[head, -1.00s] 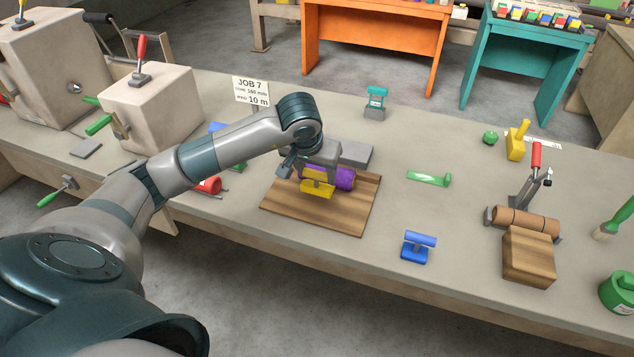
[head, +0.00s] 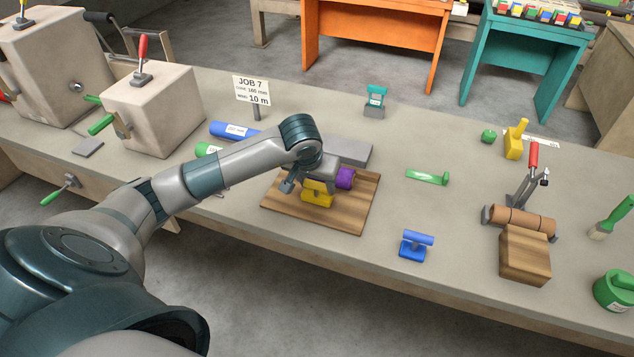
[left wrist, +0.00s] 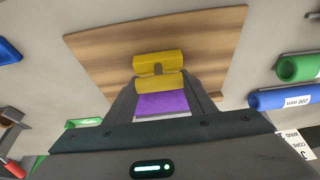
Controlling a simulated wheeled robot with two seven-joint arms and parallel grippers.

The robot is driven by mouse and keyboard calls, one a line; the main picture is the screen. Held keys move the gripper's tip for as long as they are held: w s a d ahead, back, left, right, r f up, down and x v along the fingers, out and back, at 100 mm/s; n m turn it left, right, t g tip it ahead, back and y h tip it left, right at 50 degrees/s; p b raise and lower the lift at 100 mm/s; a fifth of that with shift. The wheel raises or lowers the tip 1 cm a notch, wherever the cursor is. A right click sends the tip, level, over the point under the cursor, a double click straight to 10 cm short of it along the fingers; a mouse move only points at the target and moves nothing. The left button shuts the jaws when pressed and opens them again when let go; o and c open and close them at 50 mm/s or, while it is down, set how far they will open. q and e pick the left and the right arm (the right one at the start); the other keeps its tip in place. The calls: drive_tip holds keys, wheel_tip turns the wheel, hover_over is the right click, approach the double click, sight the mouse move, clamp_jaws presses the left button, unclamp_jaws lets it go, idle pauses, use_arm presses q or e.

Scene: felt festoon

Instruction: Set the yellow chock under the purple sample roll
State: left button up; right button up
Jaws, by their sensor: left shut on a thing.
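The purple sample roll (head: 344,178) lies at the wooden board (head: 340,212), partly hidden by my left gripper. My left gripper (head: 318,184) is over the board, shut on the yellow chock (head: 317,198), which is at the roll's near side. In the left wrist view the chock (left wrist: 158,60) shows its block, and its rounded bar (left wrist: 160,84) sits between the fingers. The purple roll (left wrist: 163,103) appears right beside that bar. I cannot tell whether the chock touches the roll or the board. My right gripper is not in view.
A grey block (head: 350,152) lies behind the board. A blue chock (head: 416,246) and a green piece (head: 428,177) stand to the right, with clear table between. Blue (head: 235,130) and green (head: 207,149) rolls lie left, near the JOB 7 sign (head: 251,91).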

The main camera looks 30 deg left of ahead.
use_arm(q)
drive_tip(key=shift+f, duration=0.15)
drive_tip(key=o, duration=1.1)
drive_tip(key=shift+r, duration=0.2)
drive_tip(key=shift+s+r, duration=0.1)
drive_tip(key=shift+r, duration=0.05)
drive_tip(key=b+v, duration=0.2)
drive_tip(key=v, duration=0.9)
drive_tip(key=shift+s+r+b, duration=0.25)
drive_tip(key=shift+b, duration=0.15)
drive_tip(key=shift+d, duration=0.1)
